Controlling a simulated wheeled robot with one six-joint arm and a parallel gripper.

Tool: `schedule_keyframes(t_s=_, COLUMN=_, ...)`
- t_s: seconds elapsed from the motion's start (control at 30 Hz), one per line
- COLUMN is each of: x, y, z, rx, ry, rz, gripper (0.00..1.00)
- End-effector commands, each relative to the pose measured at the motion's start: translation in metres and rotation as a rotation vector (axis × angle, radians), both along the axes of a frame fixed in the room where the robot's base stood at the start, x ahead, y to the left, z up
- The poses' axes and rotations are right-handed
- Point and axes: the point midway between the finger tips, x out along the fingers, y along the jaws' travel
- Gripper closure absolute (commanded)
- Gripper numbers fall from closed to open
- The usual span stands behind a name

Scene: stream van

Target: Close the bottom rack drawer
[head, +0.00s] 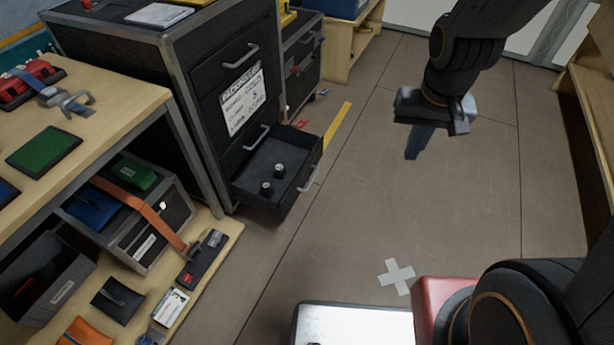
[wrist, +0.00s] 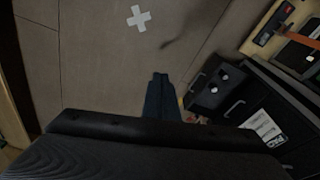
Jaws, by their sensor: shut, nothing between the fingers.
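The bottom rack drawer (head: 304,177) stands pulled out from the black rack (head: 150,75) in the head view. Two small dark round items (head: 273,178) sit inside it. Its silver handle (head: 309,178) is on the front face, toward the right. In the wrist view the open drawer (wrist: 205,92) shows right of my fingers. My gripper (head: 412,157) is shut and empty, pointing down over the floor, to the right of the drawer and apart from it. In the wrist view the shut fingers (wrist: 160,80) are at the centre.
A wooden shelf unit (head: 140,95) with boxes and small items stands at the left. A second dark cabinet (head: 302,65) stands behind the rack. A white taped cross (head: 397,276) marks the floor. The floor between drawer and gripper is clear except for a yellow strip (head: 337,126).

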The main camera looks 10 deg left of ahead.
Motion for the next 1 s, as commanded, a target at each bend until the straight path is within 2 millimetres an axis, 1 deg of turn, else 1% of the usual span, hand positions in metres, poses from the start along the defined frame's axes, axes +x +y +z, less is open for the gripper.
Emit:
schedule_keyframes(t_s=0.03, x=0.018, y=0.006, z=-0.032, rx=0.003, ry=-0.020, rz=-0.002, gripper=1.00)
schedule_keyframes(t_s=0.17, x=0.057, y=0.022, z=-0.081, rx=0.023, ry=-0.087, rz=-0.023, gripper=1.00)
schedule_keyframes(t_s=0.2, x=0.069, y=0.027, z=-0.096, rx=0.030, ry=-0.107, rz=-0.029, gripper=1.00)
schedule_keyframes(t_s=0.27, x=0.086, y=0.035, z=-0.119, rx=0.046, ry=-0.136, rz=-0.039, gripper=1.00)
schedule_keyframes(t_s=0.3, x=0.097, y=0.041, z=-0.134, rx=0.057, ry=-0.155, rz=-0.043, gripper=1.00)
schedule_keyframes(t_s=0.37, x=0.113, y=0.050, z=-0.157, rx=0.076, ry=-0.182, rz=-0.051, gripper=1.00)
schedule_keyframes(t_s=0.4, x=0.123, y=0.057, z=-0.173, rx=0.092, ry=-0.199, rz=-0.054, gripper=1.00)
schedule_keyframes(t_s=0.47, x=0.138, y=0.067, z=-0.196, rx=0.113, ry=-0.225, rz=-0.063, gripper=1.00)
schedule_keyframes(t_s=0.5, x=0.148, y=0.074, z=-0.211, rx=0.129, ry=-0.241, rz=-0.069, gripper=1.00)
schedule_keyframes(t_s=0.57, x=0.161, y=0.085, z=-0.235, rx=0.156, ry=-0.264, rz=-0.075, gripper=1.00)
schedule_keyframes(t_s=0.7, x=0.189, y=0.114, z=-0.289, rx=0.230, ry=-0.310, rz=-0.091, gripper=1.00)
schedule_keyframes(t_s=0.8, x=0.205, y=0.133, z=-0.323, rx=0.284, ry=-0.333, rz=-0.102, gripper=1.00)
schedule_keyframes(t_s=0.9, x=0.217, y=0.151, z=-0.350, rx=0.333, ry=-0.351, rz=-0.110, gripper=1.00)
schedule_keyframes(t_s=1.0, x=0.223, y=0.163, z=-0.369, rx=0.371, ry=-0.361, rz=-0.116, gripper=1.00)
